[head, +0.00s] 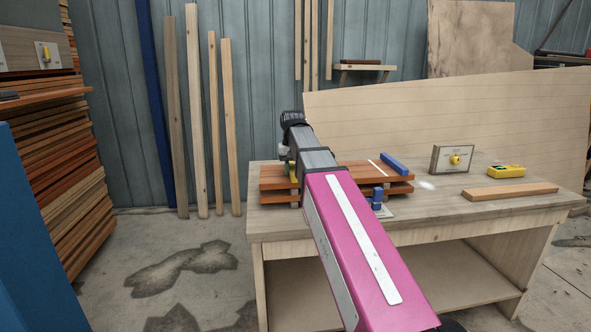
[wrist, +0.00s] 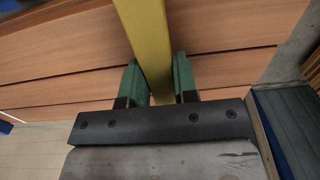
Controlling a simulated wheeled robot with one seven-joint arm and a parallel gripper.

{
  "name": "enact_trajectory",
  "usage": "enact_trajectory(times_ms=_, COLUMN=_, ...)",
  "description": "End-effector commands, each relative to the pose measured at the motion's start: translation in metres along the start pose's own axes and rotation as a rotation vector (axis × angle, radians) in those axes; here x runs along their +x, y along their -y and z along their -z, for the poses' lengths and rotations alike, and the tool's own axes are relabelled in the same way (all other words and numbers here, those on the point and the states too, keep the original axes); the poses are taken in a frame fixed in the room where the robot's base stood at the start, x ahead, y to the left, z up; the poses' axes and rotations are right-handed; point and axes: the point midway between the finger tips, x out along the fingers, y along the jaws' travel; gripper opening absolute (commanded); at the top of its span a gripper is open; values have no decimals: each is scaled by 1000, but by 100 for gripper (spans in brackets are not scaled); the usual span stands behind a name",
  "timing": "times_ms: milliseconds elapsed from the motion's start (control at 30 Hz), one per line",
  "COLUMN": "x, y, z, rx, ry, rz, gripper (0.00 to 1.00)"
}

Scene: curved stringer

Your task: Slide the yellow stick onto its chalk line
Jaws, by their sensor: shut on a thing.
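The yellow stick (wrist: 147,40) runs from the top of the wrist view down between the two green fingers of my gripper (wrist: 157,80). The gripper is shut on it, over reddish-brown boards (wrist: 60,60). In the head view my arm hides most of the gripper and stick; a small yellow part of the stick (head: 292,171) shows at the left end of the boards (head: 350,174). A white chalk line (head: 377,168) crosses the top board further right, just left of a blue stick (head: 393,163). I cannot tell whether other chalk lines lie behind my arm.
The boards lie on a wooden workbench (head: 430,229). A blue block-like piece (head: 377,198) stands at their front edge. To the right are a framed panel with a yellow knob (head: 453,159), a yellow device (head: 506,171) and a loose wooden strip (head: 510,192). A large plywood sheet (head: 450,108) stands behind.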

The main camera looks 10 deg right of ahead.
Motion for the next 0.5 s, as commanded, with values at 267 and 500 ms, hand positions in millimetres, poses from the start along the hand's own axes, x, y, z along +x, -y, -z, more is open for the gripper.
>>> enact_trajectory(times_ms=267, x=0, y=1, z=0, rx=0, ry=0, rz=0, gripper=37)
enact_trajectory(times_ms=500, x=0, y=1, z=0, rx=0, ry=0, rz=0, gripper=57)
